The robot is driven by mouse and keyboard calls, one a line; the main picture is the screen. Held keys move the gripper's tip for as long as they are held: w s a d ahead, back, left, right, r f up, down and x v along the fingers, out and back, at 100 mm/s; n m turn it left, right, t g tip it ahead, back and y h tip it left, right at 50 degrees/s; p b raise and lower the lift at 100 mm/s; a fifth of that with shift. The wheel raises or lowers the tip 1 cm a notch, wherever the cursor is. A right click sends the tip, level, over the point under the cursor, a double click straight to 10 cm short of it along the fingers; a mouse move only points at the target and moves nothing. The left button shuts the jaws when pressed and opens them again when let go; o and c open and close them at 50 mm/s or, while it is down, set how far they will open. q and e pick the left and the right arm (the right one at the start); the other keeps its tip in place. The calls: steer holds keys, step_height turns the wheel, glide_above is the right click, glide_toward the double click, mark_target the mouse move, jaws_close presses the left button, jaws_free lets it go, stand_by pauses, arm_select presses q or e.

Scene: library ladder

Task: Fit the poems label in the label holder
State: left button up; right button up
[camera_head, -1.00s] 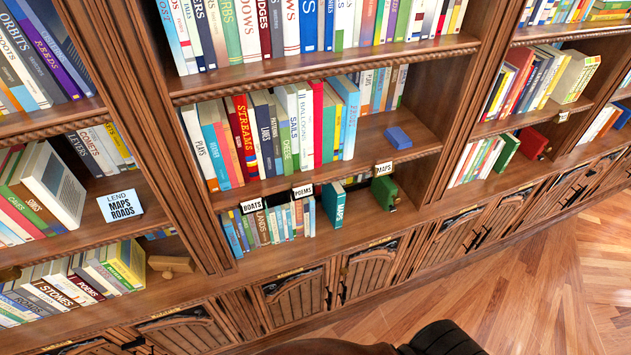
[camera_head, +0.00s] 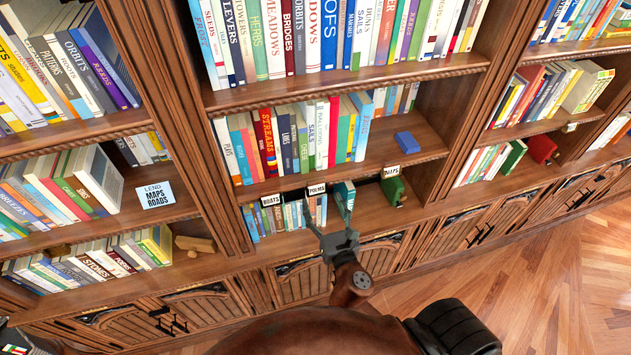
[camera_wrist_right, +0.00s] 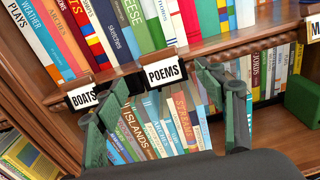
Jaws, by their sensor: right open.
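The poems label (camera_head: 316,189) is a white card with black letters at the front edge of the middle bay's shelf. In the right wrist view the poems label (camera_wrist_right: 164,72) hangs at a dark bracket on the shelf lip; I cannot tell how it sits in it. My right gripper (camera_head: 325,204) is open, its fingers pointing up toward the label. In the right wrist view the right gripper (camera_wrist_right: 161,86) has one finger on each side of the label, apparently empty. My left gripper is not in view.
The boats label (camera_head: 270,200) is just left, and the maps label (camera_head: 391,171) further right. Small books (camera_wrist_right: 155,125) stand below and behind the label. A teal book (camera_head: 343,192) and a green block (camera_head: 392,192) are right of it. Floor (camera_head: 540,260) is clear at right.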

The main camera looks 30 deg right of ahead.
mark_target(317, 183)
steer(key=shift+n, duration=0.4)
steer(key=x, duration=0.2)
steer(key=r+p+x, duration=0.1)
steer(key=x, duration=0.1)
steer(key=p+x, duration=0.1)
steer(key=x, duration=0.2)
steer(key=shift+w+r, duration=0.1)
steer(key=shift+r, duration=0.25)
steer(key=shift+w+d+f, duration=0.1)
steer(key=shift+w, duration=0.15)
steer(key=shift+s, duration=0.1)
steer(key=shift+c, duration=0.4)
steer(key=c, duration=1)
steer(key=shift+c, duration=0.2)
